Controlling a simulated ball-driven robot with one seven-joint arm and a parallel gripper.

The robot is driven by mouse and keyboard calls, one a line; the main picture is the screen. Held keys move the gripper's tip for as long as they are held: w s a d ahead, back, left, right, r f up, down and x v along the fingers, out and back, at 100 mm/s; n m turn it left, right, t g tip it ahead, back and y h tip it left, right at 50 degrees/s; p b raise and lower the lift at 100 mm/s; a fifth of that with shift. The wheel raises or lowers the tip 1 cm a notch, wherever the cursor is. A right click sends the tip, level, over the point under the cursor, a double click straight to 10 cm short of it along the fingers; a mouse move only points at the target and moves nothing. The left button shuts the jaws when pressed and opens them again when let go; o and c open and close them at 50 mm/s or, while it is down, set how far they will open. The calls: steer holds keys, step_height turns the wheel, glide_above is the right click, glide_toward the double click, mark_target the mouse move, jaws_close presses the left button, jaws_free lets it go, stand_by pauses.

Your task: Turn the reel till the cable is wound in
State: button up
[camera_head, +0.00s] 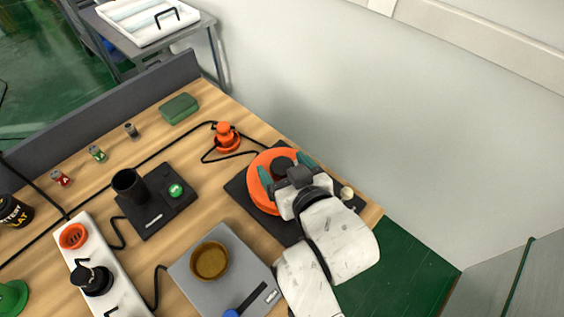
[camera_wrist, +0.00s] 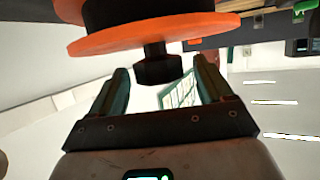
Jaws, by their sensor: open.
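The orange reel (camera_head: 259,187) stands on a black base board (camera_head: 240,196) near the table's right end, partly hidden by my arm. In the wrist view its orange disc (camera_wrist: 130,38) and a black hub (camera_wrist: 140,10) show, with a black, faceted knob (camera_wrist: 160,70) at its middle. My gripper (camera_head: 286,171) is at the reel. In the wrist view my gripper (camera_wrist: 163,82) is open, with the knob between its fingertips and a gap on both sides. A black cable (camera_head: 253,135) runs from the orange plug-like piece (camera_head: 226,137) toward the reel.
A small beige knob (camera_head: 346,193) stands beside my arm on the right. A grey scale with a brown bowl (camera_head: 210,260) and a black device with a green button (camera_head: 176,191) stand to the left. A green box (camera_head: 179,108) lies farther back. The wall rises close behind the reel.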

steer(key=shift+w+a+f, duration=0.25)
steer(key=shift+w+a, duration=0.05)
steer(key=shift+w, duration=0.2)
steer(key=shift+c, duration=0.4)
steer(key=c, duration=1.3)
steer(key=shift+c, duration=0.2)
